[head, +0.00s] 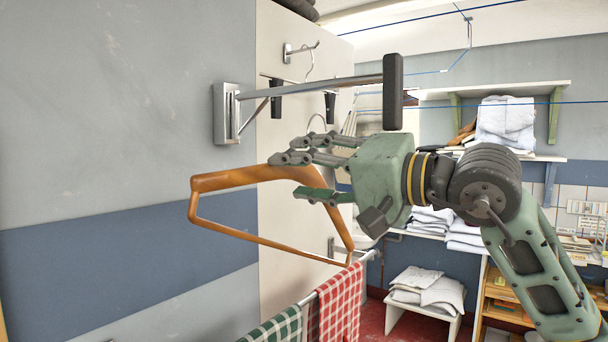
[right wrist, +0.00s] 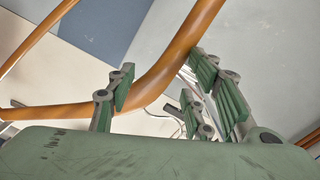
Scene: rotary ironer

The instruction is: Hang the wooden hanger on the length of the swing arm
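The wooden hanger (head: 236,180) is orange-brown. My right gripper (head: 305,173) is shut on its upper part near the neck, fingers above and below the wood. In the right wrist view, the hanger (right wrist: 168,75) runs between the fingers of the gripper (right wrist: 160,88). The hanger tilts, its free end to the left. A thin metal hook (head: 318,118) curves up behind the fingers, below the swing arm; its base is hidden. The metal swing arm (head: 310,85) reaches right from its wall plate (head: 227,113) to a black end piece (head: 393,92). My left gripper is not in view.
Black clips (head: 276,100) hang near the swing arm. Another wall hook (head: 302,50) is behind it. Red checked (head: 340,305) and green checked (head: 275,330) cloths hang on a rail below. Shelves with folded linen (head: 505,122) stand at right. The left wall is clear.

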